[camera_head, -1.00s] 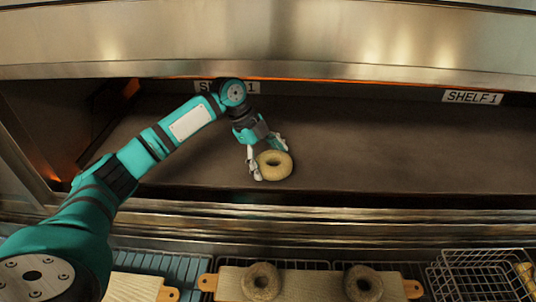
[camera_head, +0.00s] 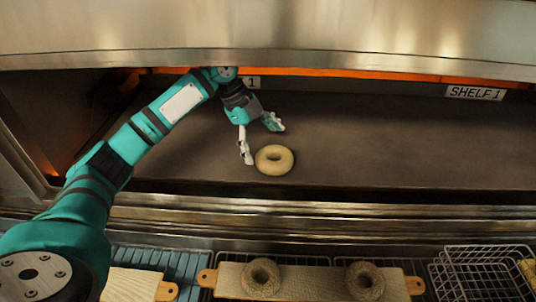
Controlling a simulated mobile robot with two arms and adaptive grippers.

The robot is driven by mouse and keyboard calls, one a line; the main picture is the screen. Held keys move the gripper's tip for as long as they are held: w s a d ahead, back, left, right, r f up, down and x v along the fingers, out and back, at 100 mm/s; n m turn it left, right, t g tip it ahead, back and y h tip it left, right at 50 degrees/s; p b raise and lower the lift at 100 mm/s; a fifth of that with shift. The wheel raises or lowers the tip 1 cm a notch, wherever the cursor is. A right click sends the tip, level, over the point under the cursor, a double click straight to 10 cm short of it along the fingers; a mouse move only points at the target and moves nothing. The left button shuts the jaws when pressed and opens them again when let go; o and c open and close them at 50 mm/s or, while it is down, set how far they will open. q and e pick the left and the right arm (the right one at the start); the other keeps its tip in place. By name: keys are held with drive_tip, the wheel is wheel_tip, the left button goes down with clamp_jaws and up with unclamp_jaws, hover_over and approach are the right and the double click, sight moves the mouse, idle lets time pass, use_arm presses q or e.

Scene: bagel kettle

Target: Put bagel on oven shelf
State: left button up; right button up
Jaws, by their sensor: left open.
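A plain pale bagel (camera_head: 274,160) lies flat on the oven shelf (camera_head: 400,150), left of the middle and near its front edge. My left gripper (camera_head: 260,143) is open just above and behind the bagel, at its upper left. Its fingers are spread apart. One fingertip is close to the bagel's left side; I cannot tell if it touches. The gripper holds nothing. My right gripper is not in view.
Below the oven, a wooden board (camera_head: 312,279) carries two seeded bagels. Another board (camera_head: 134,285) is at the lower left, and a wire basket (camera_head: 480,275) at the lower right. The metal hood (camera_head: 330,35) overhangs the shelf. The shelf's right side is clear.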

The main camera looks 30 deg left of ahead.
use_arm(q)
drive_tip(key=b+v, duration=0.1)
drive_tip(key=v, duration=0.7)
drive_tip(key=shift+f+b, duration=0.1)
drive_tip(key=shift+b, duration=0.2)
